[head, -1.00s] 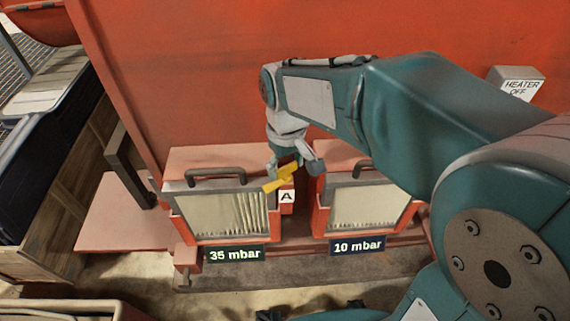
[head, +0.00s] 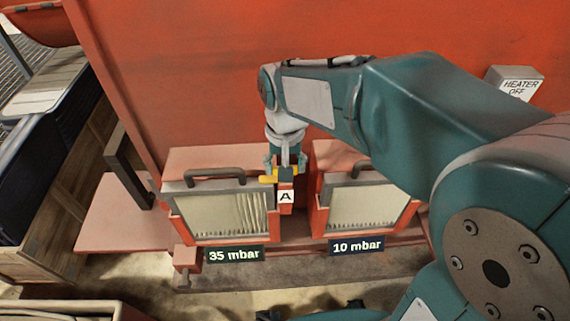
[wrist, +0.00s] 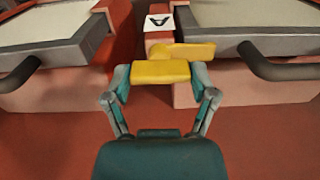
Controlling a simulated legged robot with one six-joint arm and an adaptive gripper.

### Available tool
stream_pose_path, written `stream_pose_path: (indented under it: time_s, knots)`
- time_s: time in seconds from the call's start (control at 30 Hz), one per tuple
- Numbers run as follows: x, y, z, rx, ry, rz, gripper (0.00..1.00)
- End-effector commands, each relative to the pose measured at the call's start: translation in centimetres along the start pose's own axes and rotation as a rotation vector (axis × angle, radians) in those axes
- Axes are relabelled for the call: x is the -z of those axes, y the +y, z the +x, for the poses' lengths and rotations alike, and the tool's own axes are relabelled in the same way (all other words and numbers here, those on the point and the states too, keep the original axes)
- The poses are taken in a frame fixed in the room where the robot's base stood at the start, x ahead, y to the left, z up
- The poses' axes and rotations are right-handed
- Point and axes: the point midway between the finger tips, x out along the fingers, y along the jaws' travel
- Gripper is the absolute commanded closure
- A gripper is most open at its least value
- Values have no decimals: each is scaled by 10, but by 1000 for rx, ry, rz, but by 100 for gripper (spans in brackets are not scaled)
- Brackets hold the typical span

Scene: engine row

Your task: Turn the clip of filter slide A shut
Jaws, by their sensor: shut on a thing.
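Filter slide A (head: 224,216) is the left pleated panel in a grey frame with a dark handle, above the sign "35 mbar". The label A (head: 286,197) is on the red post at its right. The yellow clip (head: 267,179) lies about level, its bar reaching left onto the slide frame's upper right edge. My gripper (head: 287,172) is shut on the clip's grip piece from above. In the wrist view, the yellow grip piece (wrist: 160,73) sits between my fingers, and the clip's bar (wrist: 185,50) reaches right over the frame edge.
A second filter slide (head: 362,206) with its own handle stands to the right, above the sign "10 mbar" (head: 357,246). A red wall (head: 200,80) rises behind. A box marked "HEATER OFF" (head: 516,83) is at right. A wooden crate (head: 50,225) is at left.

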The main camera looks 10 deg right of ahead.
Motion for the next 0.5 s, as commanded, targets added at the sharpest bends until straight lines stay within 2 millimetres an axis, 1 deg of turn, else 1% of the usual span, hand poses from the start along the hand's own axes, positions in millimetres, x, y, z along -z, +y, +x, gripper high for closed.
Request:
stream_pose_path:
  time_s: [0.37, 0.4, 0.43, 0.5]
  knots:
    - [-2, 0, 2, -1, -9, 5, 73]
    - [-2, 0, 2, -1, -9, 5, 8]
    - [-2, 0, 2, -1, -8, 5, 0]
    - [-2, 0, 2, 0, -7, 4, 0]
